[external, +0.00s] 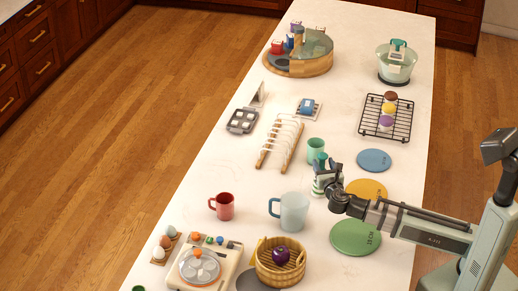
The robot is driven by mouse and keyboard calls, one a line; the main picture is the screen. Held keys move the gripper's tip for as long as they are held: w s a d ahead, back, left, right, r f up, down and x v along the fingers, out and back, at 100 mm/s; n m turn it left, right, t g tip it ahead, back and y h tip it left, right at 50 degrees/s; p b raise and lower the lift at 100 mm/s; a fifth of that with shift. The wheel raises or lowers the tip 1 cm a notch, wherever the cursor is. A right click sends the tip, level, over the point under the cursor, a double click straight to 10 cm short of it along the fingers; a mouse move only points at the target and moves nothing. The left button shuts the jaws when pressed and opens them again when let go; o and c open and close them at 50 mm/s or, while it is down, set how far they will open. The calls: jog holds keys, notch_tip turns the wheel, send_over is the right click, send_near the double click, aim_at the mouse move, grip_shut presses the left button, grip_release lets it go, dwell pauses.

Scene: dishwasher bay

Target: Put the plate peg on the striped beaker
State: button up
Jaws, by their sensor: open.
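The striped beaker (320,187), with pale and dark green bands, stands upright on the counter near its middle. A small teal peg-like piece (322,159), which looks like the plate peg, shows at the top of the beaker. I cannot tell whether it is seated there or only touching. My gripper (332,178) reaches in from the right and is right beside the beaker and the teal piece. Its fingers are open, small and dark in this view, and partly cover the beaker's right side.
A green cup (316,149) stands just behind the beaker. A frosted mug (291,212) and red mug (223,206) stand in front. A wooden rack (264,156) is to the left. Blue (374,160), yellow (374,188) and green (355,237) discs lie to the right.

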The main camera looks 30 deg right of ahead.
jog(key=v, duration=1)
